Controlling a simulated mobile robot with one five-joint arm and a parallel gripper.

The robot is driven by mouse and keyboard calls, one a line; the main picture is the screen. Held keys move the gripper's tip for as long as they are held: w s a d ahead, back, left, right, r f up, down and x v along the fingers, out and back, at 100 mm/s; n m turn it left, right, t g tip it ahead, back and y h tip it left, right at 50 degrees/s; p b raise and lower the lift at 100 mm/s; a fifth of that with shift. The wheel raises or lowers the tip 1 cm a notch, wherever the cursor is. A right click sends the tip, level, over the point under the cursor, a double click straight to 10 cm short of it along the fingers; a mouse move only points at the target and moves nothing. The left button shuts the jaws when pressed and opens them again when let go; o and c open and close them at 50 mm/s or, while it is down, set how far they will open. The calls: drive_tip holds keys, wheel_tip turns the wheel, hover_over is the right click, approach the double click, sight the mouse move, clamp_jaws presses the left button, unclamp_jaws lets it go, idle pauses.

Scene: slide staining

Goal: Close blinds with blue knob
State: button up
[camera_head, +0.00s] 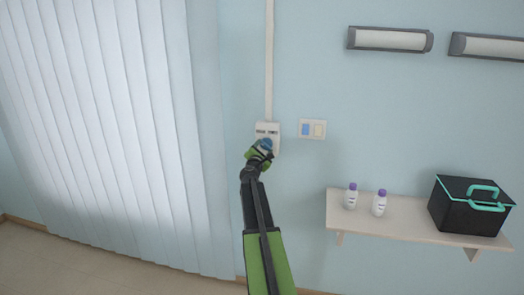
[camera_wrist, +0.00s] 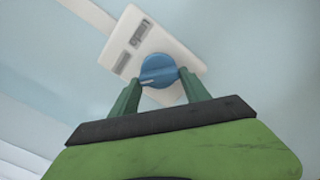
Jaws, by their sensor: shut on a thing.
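The blue knob (camera_wrist: 158,70) sits on a white control box (camera_wrist: 185,56) on the wall. My gripper (camera_wrist: 157,80) has its two green fingers on either side of the knob and is shut on it. In the head view the knob (camera_head: 266,143) is partly covered by my gripper (camera_head: 260,150), and the box (camera_head: 267,128) shows above it. A pale line on the knob points left and slightly down in the wrist view. White vertical blinds (camera_head: 110,120) hang at the left, with their slats spread across the window area.
A wall switch plate (camera_head: 312,129) is just right of the box. A shelf (camera_head: 400,228) at the lower right holds two white bottles with purple caps (camera_head: 351,196) and a black case with a teal handle (camera_head: 470,205). Two wall lamps (camera_head: 390,39) are at the upper right.

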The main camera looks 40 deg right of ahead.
drive_tip(key=shift+s+d+n, duration=0.15)
drive_tip(key=shift+d+n, duration=0.05)
drive_tip(key=shift+n, duration=0.6)
drive_tip(key=o, duration=1.4)
drive_tip(key=shift+a, duration=0.15)
drive_tip(key=v, duration=1.7)
drive_tip(key=shift+a, duration=0.1)
